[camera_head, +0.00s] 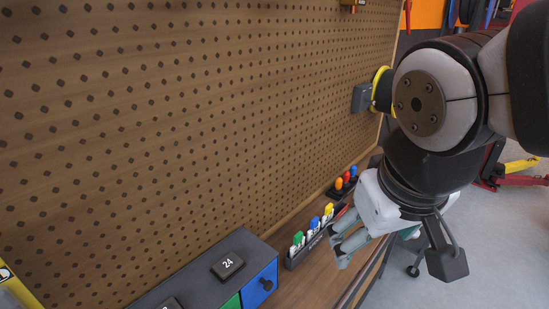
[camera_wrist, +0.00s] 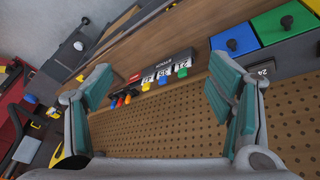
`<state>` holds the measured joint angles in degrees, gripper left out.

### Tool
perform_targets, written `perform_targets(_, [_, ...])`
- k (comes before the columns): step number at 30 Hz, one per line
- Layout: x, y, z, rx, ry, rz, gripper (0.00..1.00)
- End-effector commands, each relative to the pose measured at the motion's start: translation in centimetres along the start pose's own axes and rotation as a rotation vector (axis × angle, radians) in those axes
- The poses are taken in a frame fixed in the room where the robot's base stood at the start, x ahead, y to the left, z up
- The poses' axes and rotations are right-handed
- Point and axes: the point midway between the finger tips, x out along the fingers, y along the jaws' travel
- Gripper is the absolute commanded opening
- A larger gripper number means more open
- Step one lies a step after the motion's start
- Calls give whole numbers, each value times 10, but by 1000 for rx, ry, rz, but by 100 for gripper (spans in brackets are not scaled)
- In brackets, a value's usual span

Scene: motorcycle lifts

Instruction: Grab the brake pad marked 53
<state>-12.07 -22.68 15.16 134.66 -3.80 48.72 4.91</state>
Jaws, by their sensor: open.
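My gripper (camera_head: 346,247) is open and empty, in the air near the bench's front edge. In the wrist view its teal-padded fingers stand wide apart, with the open gap (camera_wrist: 158,88) facing the bench and pegboard. A dark block marked 24 (camera_head: 228,264), apparently a brake pad, lies on top of the dark drawer unit (camera_head: 204,264), left of my gripper. It also shows in the wrist view (camera_wrist: 264,69) beyond the right finger. A second dark block (camera_head: 171,304) is cut off at the bottom edge, its mark unreadable. No mark 53 is legible in either view.
A rack of coloured-top labelled items (camera_head: 310,237) stands on the bench (camera_head: 300,282) close to my gripper. Red, orange and blue items (camera_head: 345,181) stand behind it. The pegboard wall (camera_head: 190,120) rises along the back. A blue drawer (camera_head: 260,285) has a dark knob.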

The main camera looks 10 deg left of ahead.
Motion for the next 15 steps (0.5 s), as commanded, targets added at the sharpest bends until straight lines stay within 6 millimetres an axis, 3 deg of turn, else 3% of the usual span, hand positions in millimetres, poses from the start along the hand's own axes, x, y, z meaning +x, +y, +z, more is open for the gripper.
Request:
perform_targets(3, [-1,-57,-20,-143,-11,-47,75])
perform_targets(7, [-1,-125,-31,-288,-16,-112,75])
perform_targets(12, [-6,-215,-26,-450,-24,-212,75])
perform_targets(15, [-10,-256,-20,-520,-20,-265,75])
